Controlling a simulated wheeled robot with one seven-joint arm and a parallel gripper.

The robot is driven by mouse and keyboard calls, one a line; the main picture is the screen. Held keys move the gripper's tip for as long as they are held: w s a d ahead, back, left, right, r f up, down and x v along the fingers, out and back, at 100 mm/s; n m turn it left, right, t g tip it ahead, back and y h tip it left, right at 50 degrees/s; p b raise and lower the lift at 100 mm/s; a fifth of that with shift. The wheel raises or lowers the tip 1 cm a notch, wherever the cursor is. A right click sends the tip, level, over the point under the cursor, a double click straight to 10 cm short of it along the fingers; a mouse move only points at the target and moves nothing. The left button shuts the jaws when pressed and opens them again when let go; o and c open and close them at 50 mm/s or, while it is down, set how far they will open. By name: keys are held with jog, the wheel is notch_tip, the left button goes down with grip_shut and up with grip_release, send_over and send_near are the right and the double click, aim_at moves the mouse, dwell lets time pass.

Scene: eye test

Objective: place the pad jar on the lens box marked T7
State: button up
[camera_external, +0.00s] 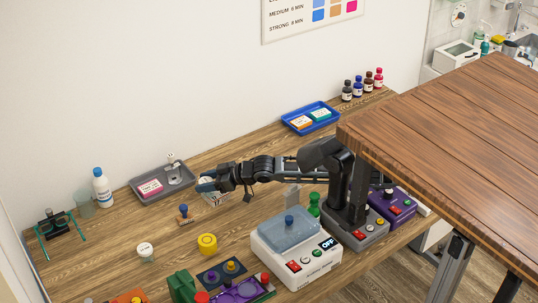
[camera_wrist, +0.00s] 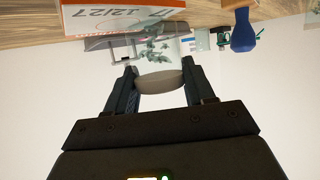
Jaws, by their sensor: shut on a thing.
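My gripper (camera_external: 207,186) reaches left over the table. In the wrist view, its fingers (camera_wrist: 159,88) are shut on the sides of a round pale lid (camera_wrist: 160,81). Clear glass with greenish contents seems to show beyond it, so this looks like the pad jar. The gripper hides much of it in the external view. A box (camera_wrist: 125,17) with an orange and white printed face is large at the wrist view's top; its print resembles J2/27. Flat boxes lie in trays: pink (camera_external: 150,188), orange (camera_external: 300,122) and teal (camera_external: 320,115). I cannot read T7 on any.
A grey tray (camera_external: 180,187) and a blue tray (camera_external: 330,121) stand along the wall. A blue-knobbed stamp (camera_external: 184,214), white-lidded jar (camera_external: 145,249), yellow pot (camera_external: 207,244) and white machine (camera_external: 283,266) are near my arm. A white bottle (camera_external: 102,188) stands at the left.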

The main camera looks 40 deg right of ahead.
jog(key=o, duration=1)
jog(key=shift+o, duration=0.2)
jog(key=shift+r, duration=0.1)
jog(key=b+v, duration=0.1)
jog(key=v, duration=1.1)
